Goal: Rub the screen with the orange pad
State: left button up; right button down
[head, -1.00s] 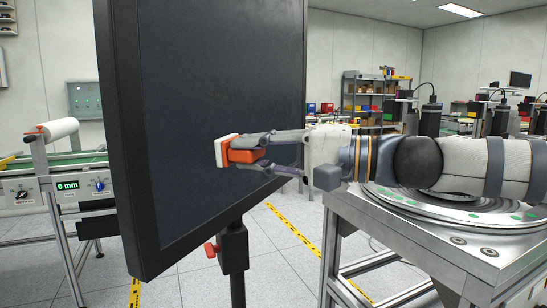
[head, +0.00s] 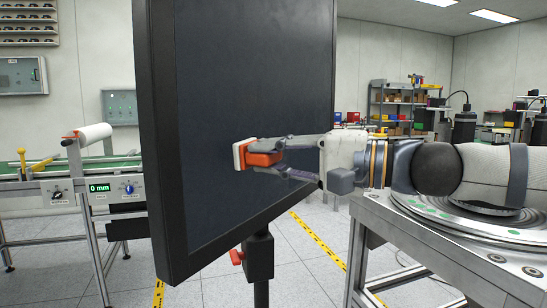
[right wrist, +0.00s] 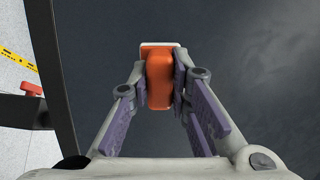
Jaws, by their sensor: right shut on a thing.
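The screen (head: 250,80) is a large dark panel in a black frame, standing upright on a post in the head view. Its dark surface also fills most of the right wrist view (right wrist: 250,70). My right gripper (head: 275,155) is shut on the orange pad (head: 263,159), which has a white face turned to the screen. The pad shows between the fingers in the right wrist view (right wrist: 160,80). The white face is at or very close to the screen's surface; I cannot tell whether it touches. My left gripper is not in view.
A round metal turntable on a steel bench (head: 440,255) stands at the right, under my right arm. A roller machine with a green belt (head: 95,185) stands at the left, behind the screen. Shelves (head: 395,105) stand at the back. Yellow tape (head: 318,240) marks the floor.

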jog(key=shift+x, duration=0.85)
jog(key=shift+w+d, duration=0.1)
jog(key=shift+w, duration=0.05)
